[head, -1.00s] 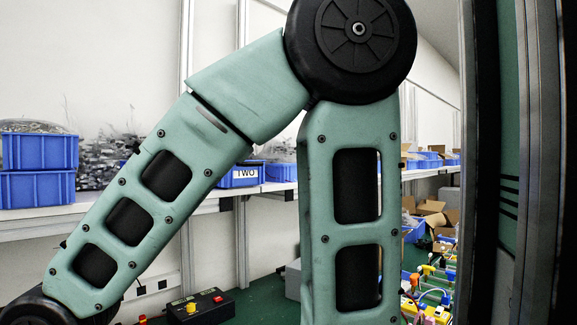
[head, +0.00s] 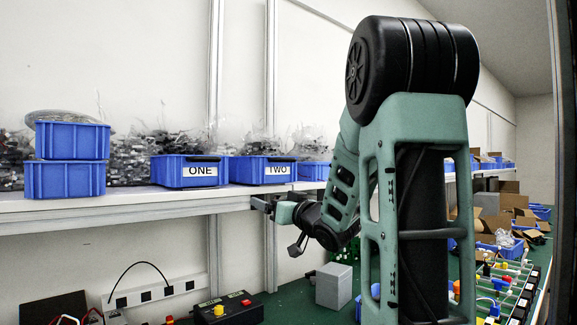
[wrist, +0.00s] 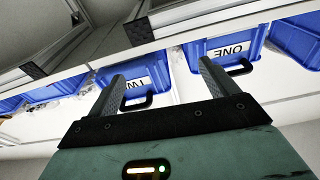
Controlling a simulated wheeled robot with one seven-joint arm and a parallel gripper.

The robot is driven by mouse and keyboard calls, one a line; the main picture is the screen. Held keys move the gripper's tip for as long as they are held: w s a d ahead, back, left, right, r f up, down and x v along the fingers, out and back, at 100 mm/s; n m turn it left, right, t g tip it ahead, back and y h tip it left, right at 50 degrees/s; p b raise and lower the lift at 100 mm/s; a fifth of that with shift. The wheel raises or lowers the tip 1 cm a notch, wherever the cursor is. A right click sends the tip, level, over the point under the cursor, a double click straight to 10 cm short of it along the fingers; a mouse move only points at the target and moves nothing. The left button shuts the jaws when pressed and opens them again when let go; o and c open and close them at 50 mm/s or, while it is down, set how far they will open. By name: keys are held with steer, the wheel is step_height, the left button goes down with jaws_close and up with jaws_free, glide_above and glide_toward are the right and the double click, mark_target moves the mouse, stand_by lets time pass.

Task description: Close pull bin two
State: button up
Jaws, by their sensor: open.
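Pull bin two is a blue bin (head: 262,170) with a white "TWO" label and a dark handle on its upper front edge, on the shelf in the head view. It also shows upside down in the wrist view (wrist: 118,70), its handle lying between the two fingers. My gripper (head: 262,204) is open and empty, at the shelf's front edge just below bin two. In the wrist view my gripper (wrist: 163,72) has its left finger overlapping bin two's front and its right finger by bin one. I cannot tell whether a finger touches the bin.
A matching blue bin labelled "ONE" (head: 188,172) stands left of bin two. Another blue bin (head: 313,171) sits to the right. Stacked blue bins (head: 65,179) stand far left on the shelf (head: 120,208). A grey block (head: 334,285) and a button box (head: 228,308) lie on the green bench below.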

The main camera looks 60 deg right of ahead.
mark_target(288, 160)
steer(key=s+d+r+t+h, duration=0.1)
steer(key=s+d+r+t, duration=0.15)
steer(key=s, duration=0.35)
steer(key=s+d+r+t, duration=0.1)
steer(key=s+d+r, duration=0.15)
steer(key=s, duration=0.35)
steer(key=shift+n+g, duration=0.25)
steer(key=shift+n, duration=0.05)
steer(key=p+x, duration=0.3)
steer(key=x, duration=0.5)
steer(key=p+x, duration=0.3)
steer(key=x, duration=0.5)
steer(key=shift+w+d, duration=0.1)
steer(key=shift+d, duration=0.15)
steer(key=shift+w+d+r, duration=0.1)
steer(key=shift+w+d, duration=0.05)
steer(key=shift+w, duration=0.5)
steer(key=c, duration=1.1)
steer(key=w, duration=0.1)
steer(key=w+d+b, duration=0.1)
steer(key=w, duration=0.1)
steer(key=shift+w, duration=0.3)
steer(key=shift+s, duration=0.15)
steer(key=o, duration=1.1)
